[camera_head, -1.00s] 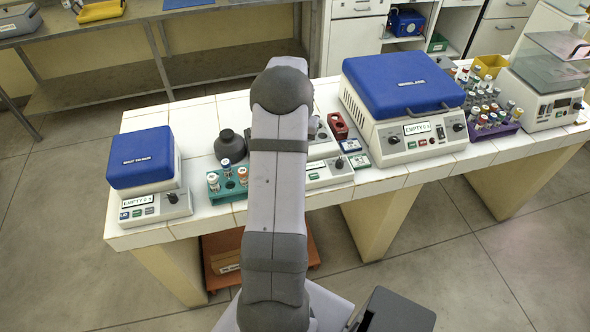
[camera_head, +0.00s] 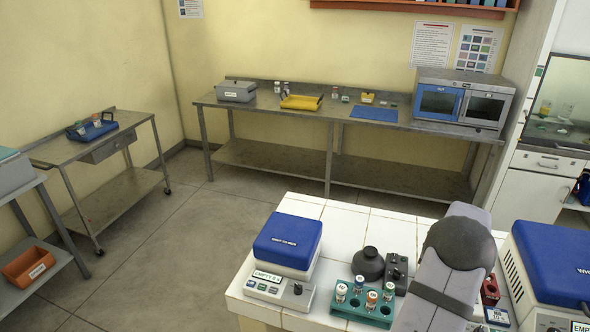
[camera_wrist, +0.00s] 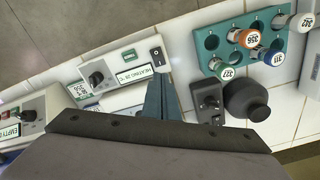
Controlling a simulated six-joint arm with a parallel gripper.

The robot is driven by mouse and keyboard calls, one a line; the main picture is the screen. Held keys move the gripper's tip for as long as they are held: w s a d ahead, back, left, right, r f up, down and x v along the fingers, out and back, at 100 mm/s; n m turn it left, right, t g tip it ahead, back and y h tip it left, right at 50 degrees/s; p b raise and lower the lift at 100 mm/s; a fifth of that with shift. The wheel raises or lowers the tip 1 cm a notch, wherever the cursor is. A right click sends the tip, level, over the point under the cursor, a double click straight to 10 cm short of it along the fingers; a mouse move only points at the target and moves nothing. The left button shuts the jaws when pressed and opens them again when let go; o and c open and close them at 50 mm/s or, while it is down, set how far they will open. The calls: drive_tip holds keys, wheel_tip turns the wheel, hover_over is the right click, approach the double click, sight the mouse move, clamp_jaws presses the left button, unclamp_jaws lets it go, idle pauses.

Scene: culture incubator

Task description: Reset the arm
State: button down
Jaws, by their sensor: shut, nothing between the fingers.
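My gripper (camera_wrist: 161,97) shows in the wrist view as narrow dark fingers, shut with nothing between them. It is over the white tiled bench (camera_wrist: 182,45), beside a small device with a "HEATING" display (camera_wrist: 134,75) and a black knob. In the head view my arm rises at the lower right over the bench (camera_head: 335,222), and my gripper is hidden there. A teal rack (camera_head: 343,310) with several capped tubes stands left of my arm; it also shows in the wrist view (camera_wrist: 213,44), apart from the fingers.
A dark round-bodied object (camera_head: 368,264) and a small black knobbed device (camera_head: 396,272) stand behind the rack. Blue-lidded machines stand left (camera_head: 288,240) and right (camera_head: 555,262) of my arm. A steel table (camera_head: 240,108) with a microwave-like oven (camera_head: 462,98) is behind; floor between is clear.

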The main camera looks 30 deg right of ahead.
drive_tip(key=s+a+f+n+g+y, duration=0.1)
drive_tip(key=s+a+f, duration=0.2)
drive_tip(key=a, duration=0.4)
drive_tip(key=s+a+f+n+y, duration=0.1)
drive_tip(key=s+a+f, duration=0.15)
drive_tip(key=a, duration=0.55)
drive_tip(key=w+a+r+n+h, duration=0.15)
drive_tip(key=a+r+n, duration=0.25)
drive_tip(key=a, duration=0.6)
drive_tip(key=w+a+r+n+t, duration=0.1)
drive_tip(key=w+a+r+n, duration=0.2)
drive_tip(key=a, duration=0.7)
drive_tip(key=a+r+n, duration=0.4)
drive_tip(key=a+n, duration=0.1)
drive_tip(key=a, duration=0.5)
wheel_tip(320, 180, down, 18)
drive_tip(key=b, duration=1.8)
drive_tip(key=shift+d, duration=0.25)
drive_tip(key=shift+w+f, duration=0.1)
wheel_tip(320, 180, down, 25)
drive_tip(key=b, duration=2.5)
